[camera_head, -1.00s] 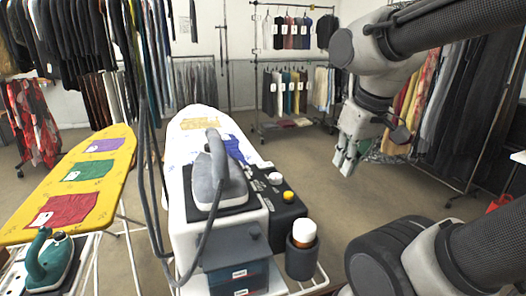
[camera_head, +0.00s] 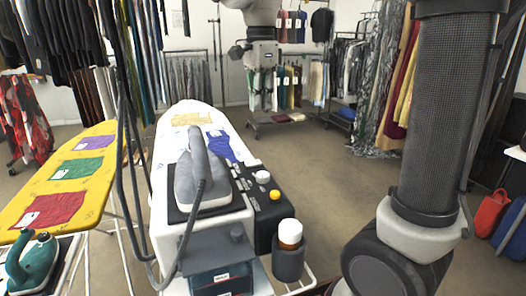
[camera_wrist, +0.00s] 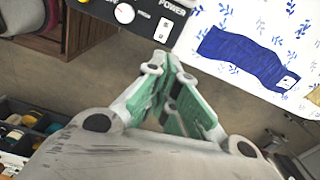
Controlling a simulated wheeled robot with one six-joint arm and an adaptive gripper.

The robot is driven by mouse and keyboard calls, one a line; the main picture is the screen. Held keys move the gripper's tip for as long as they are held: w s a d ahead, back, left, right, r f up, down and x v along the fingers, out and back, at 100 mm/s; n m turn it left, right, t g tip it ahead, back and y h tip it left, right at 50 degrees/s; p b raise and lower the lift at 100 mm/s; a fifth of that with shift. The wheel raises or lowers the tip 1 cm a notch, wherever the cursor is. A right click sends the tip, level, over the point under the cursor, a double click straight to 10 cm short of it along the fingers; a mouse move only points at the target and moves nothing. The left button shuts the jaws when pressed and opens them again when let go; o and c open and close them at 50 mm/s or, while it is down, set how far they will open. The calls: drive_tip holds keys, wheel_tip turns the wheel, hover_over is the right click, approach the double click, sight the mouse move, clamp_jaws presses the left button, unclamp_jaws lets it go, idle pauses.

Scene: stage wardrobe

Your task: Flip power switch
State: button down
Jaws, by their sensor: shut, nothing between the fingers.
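The black control box (camera_head: 262,222) stands beside the grey iron's station, with a white knob (camera_head: 263,177) and a yellow knob (camera_head: 275,195) on top. In the wrist view its panel (camera_wrist: 112,10) shows a "POWER" label, a white knob (camera_wrist: 124,13) and a small white power switch (camera_wrist: 163,27). Which way the switch is set is too small to tell. My gripper (camera_wrist: 168,62) is shut and empty. In the wrist view its fingertips appear just below the switch, apparently apart from the panel. In the head view my gripper (camera_head: 262,104) is raised beyond the ironing board.
The white ironing board (camera_head: 175,135) carries a blue cloth (camera_wrist: 240,60). A grey iron (camera_head: 200,180) with a hanging cord stands left of the box. A grey cup holding a brown bottle (camera_head: 289,262) is at its front right. Open floor (camera_head: 330,200) lies to the right.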

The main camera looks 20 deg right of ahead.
sight(263, 164)
drive_tip(key=shift+s+m, duration=0.1)
drive_tip(key=shift+m, duration=0.6)
wheel_tip(263, 164, down, 14)
drive_tip(key=shift+d, duration=0.1)
idle(0.4)
drive_tip(key=shift+s+d+f, duration=0.1)
drive_tip(key=shift+f, duration=0.3)
drive_tip(key=shift+r, duration=0.2)
